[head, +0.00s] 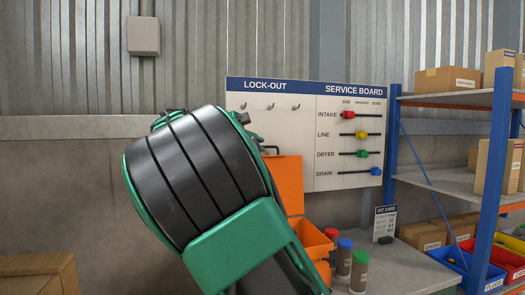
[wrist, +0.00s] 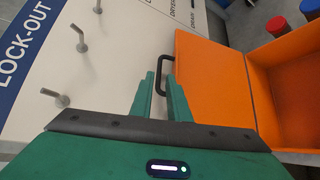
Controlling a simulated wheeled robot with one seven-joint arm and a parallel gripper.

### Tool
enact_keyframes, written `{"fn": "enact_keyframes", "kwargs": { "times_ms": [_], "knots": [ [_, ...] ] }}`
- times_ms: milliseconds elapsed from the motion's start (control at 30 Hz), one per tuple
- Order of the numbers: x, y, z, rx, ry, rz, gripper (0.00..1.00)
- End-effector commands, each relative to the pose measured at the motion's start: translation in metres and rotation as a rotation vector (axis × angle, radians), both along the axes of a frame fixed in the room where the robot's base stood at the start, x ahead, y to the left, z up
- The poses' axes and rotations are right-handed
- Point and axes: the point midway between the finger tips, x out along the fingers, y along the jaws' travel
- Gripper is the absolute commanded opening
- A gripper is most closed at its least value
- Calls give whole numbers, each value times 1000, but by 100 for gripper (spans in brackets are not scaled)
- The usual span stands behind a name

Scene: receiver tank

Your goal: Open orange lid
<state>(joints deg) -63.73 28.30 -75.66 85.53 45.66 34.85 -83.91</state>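The orange lid (head: 287,178) stands raised, roughly upright, in front of the white board. In the wrist view the orange lid (wrist: 208,85) shows its flat face, with a black bar handle (wrist: 161,66) on its left edge. The open orange box (head: 315,239) is below it; its inside (wrist: 290,88) shows at right in the wrist view. My gripper (wrist: 161,92) has its two green fingers apart, one on each side of the handle's near end. A gap shows between them, and I cannot tell if either finger touches the handle. In the head view my arm hides most of the gripper.
The lock-out and service board (head: 345,145) with hooks and coloured knobs is close behind the lid. Red, blue and green-capped bottles (head: 344,258) stand right of the box. A kit card (head: 384,223) and a blue-framed shelf (head: 392,130) stand farther right.

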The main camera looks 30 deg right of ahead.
Motion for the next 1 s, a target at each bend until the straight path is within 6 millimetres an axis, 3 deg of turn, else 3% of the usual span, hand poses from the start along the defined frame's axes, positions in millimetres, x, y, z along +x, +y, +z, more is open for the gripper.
{"fn": "enact_keyframes", "kwargs": {
  "times_ms": [200,400,767,833,1000],
  "knots": [
    [13,-29,-9,0,0,0,15],
    [20,-42,-13,-1,0,2,15],
    [22,-45,-15,0,0,4,15],
    [22,-45,-15,0,0,4,1],
    [22,-45,-15,1,1,3,0]
  ]
}}
